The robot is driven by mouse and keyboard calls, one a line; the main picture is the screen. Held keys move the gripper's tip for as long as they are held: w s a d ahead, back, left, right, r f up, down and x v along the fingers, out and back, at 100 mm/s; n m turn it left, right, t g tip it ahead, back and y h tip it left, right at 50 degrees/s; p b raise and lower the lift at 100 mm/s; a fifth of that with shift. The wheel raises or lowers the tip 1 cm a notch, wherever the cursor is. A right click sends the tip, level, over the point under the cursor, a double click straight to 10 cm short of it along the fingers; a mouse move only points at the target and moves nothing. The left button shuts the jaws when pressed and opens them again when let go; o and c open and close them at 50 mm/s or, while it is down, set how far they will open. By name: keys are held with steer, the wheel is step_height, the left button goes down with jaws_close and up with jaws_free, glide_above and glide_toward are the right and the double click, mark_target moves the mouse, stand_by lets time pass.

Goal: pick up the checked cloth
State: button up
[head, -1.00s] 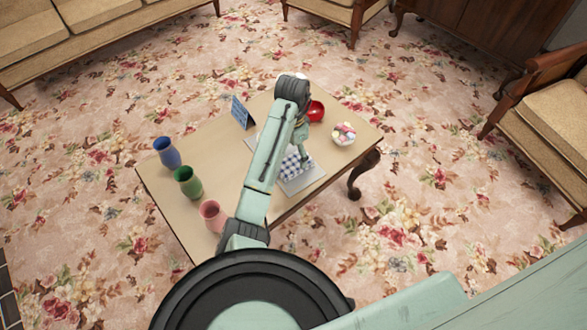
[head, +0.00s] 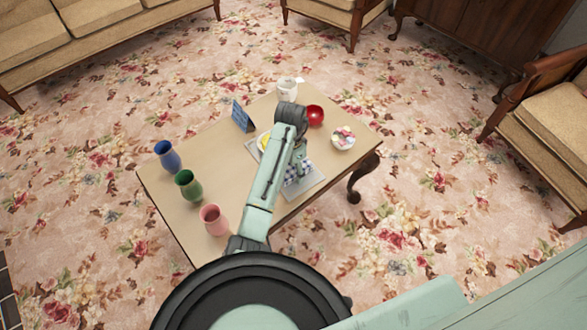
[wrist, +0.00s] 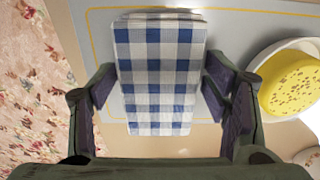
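The blue-and-white checked cloth (wrist: 160,75) lies folded on a grey mat (wrist: 240,22) with a yellow border line. In the head view the cloth (head: 291,181) is partly hidden by my arm. My gripper (wrist: 158,88) is open over the cloth, with one finger beside its left edge and one beside its right edge. The fingers look very near the edges; I cannot tell whether they touch. In the head view my gripper is mostly hidden behind the arm.
A white dish with a yellow, spotted item (wrist: 292,82) stands close to the right finger. The table (head: 220,160) also holds a red bowl (head: 315,115), a bowl of pink-and-white pieces (head: 343,137), a white mug (head: 287,90), a blue stand (head: 242,116) and three vases (head: 188,184).

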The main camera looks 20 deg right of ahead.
steer(key=c, duration=0.9)
steer(key=shift+o, duration=0.2)
